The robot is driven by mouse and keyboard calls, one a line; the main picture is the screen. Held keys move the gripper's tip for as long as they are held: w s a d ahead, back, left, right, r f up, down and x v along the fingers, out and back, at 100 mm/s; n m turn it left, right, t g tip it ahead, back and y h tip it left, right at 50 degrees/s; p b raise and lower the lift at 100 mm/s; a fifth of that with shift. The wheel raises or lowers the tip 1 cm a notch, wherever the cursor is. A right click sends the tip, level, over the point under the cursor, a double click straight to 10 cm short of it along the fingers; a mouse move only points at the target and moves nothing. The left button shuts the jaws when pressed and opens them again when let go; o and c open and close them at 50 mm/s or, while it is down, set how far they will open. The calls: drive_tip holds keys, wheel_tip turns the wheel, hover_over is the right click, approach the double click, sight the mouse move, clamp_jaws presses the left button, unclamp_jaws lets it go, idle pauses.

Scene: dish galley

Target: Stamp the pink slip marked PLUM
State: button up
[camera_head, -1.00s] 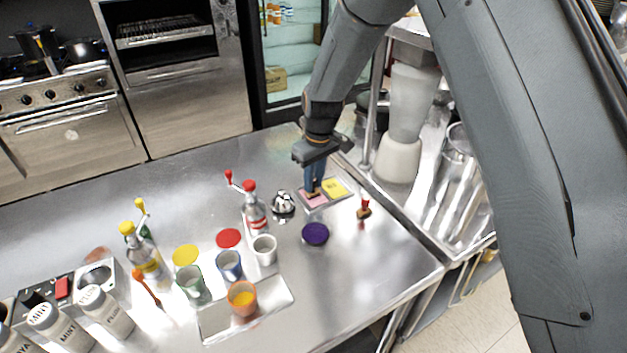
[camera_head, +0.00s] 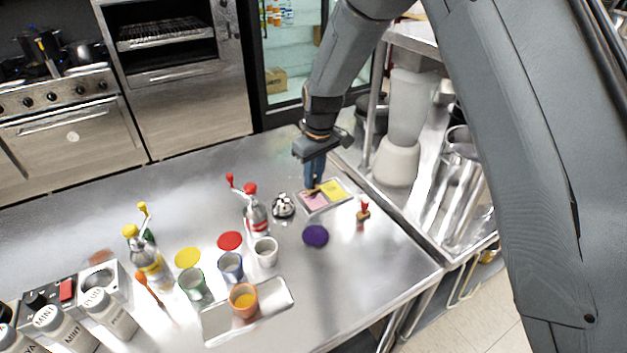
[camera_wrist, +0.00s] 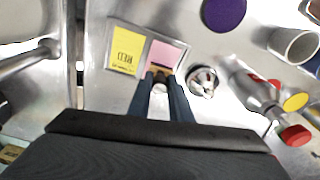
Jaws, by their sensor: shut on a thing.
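My gripper (camera_head: 313,180) points down over the tray at the back right of the counter. It is shut on a small stamp with a brown base (camera_head: 312,191), which also shows between the fingers in the wrist view (camera_wrist: 158,76). The stamp is just above or at the edge of the pink slip (camera_head: 313,201); I cannot tell if they touch. The pink slip also shows in the wrist view (camera_wrist: 166,54), its near end hidden by the stamp. Its word and any mark cannot be read. Beside it lies a yellow slip (camera_wrist: 125,50) marked RED.
A purple disc (camera_head: 315,236), a red-handled stamp (camera_head: 363,213) and a silver bell (camera_head: 284,206) stand near the tray. A red-topped bottle (camera_head: 255,214) and several cups are to the left. The counter's right edge is close.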

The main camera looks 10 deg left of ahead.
drive_tip(key=shift+r+p, duration=1)
drive_tip(key=shift+r, duration=1.3)
drive_tip(key=shift+s+f, duration=0.1)
